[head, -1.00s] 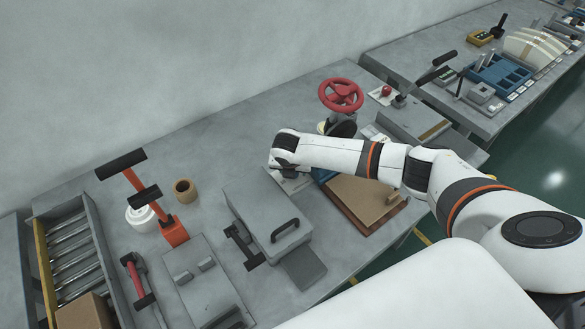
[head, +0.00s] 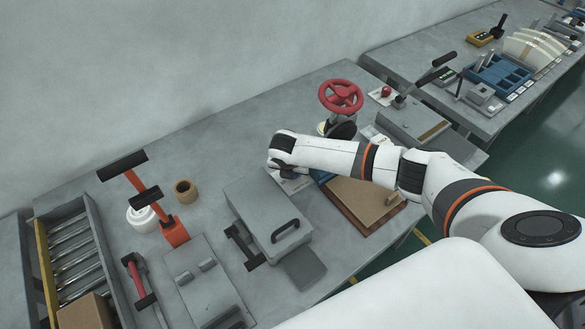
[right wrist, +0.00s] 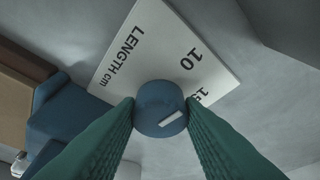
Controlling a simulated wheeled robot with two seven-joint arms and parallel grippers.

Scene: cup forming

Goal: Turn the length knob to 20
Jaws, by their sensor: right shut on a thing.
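The length knob (right wrist: 157,98) is a round blue-grey knob with a white bar mark near its lower right edge in the right wrist view. It sits on a white plate (right wrist: 146,45) printed "LENGTH cm", with 10 and a partly covered 15 visible. The 20 does not show. My right gripper (right wrist: 160,112) has its two green fingers closed on opposite sides of the knob. In the head view, my right wrist hides the knob, and only part of the plate (head: 296,185) shows below it. My left gripper is not in view.
A red handwheel (head: 340,96) stands behind my right forearm. A brown board (head: 365,198) lies under the forearm, and a grey box with a black handle (head: 268,215) is to the left. A tan ring (head: 185,190) and an orange lever stand (head: 172,232) are farther left.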

